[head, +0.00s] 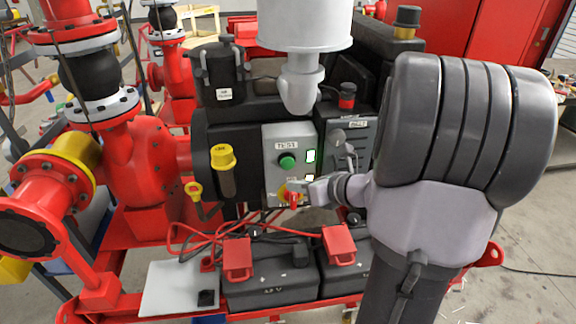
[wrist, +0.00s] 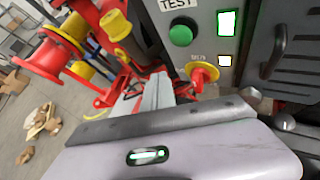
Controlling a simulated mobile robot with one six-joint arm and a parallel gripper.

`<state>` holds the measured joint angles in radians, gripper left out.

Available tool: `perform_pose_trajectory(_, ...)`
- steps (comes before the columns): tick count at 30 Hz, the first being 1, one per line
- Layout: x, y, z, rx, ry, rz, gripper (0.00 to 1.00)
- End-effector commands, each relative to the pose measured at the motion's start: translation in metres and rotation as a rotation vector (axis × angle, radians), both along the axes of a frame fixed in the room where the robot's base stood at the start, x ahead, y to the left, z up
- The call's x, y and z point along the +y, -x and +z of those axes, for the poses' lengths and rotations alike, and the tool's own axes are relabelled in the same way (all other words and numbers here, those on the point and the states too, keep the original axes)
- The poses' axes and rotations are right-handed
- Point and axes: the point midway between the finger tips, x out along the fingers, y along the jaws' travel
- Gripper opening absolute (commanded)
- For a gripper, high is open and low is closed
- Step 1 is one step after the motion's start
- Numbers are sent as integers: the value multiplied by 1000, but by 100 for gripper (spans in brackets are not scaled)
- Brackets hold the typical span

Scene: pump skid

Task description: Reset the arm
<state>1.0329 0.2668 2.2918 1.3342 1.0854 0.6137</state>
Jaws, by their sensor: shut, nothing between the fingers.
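My gripper (head: 316,191) is in front of the lower part of the grey control panel (head: 275,148) in the head view. In the wrist view its fingers (wrist: 158,92) are together and hold nothing. A red and yellow rotary switch (head: 291,195) is close to the fingertips; in the wrist view it (wrist: 204,74) shows just right of the fingers. I cannot tell whether they touch. A green button (head: 287,162) under a TEST label and two lit green-white windows (head: 310,156) are on the panel above.
Black batteries (head: 268,285) with red clamps and cables lie below the panel. A red pump (head: 145,165) with pipes stands at the left. A yellow-capped part (head: 223,157) juts out left of the panel. A grey cylinder (head: 304,25) hangs above. Debris (wrist: 40,120) lies on the floor.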

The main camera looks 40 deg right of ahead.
Motion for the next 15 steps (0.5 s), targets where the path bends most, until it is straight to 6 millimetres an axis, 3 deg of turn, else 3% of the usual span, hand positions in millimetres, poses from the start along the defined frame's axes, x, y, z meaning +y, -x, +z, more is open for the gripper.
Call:
perform_pose_trajectory(8,1,0,0,0,2,3,0)
perform_pose_trajectory(10,15,-3,5,5,37,57,0)
perform_pose_trajectory(11,29,-6,10,9,74,109,0)
perform_pose_trajectory(13,81,-9,23,20,218,314,0)
perform_pose_trajectory(14,110,-7,30,23,307,432,0)
perform_pose_trajectory(15,152,1,39,21,445,613,0)
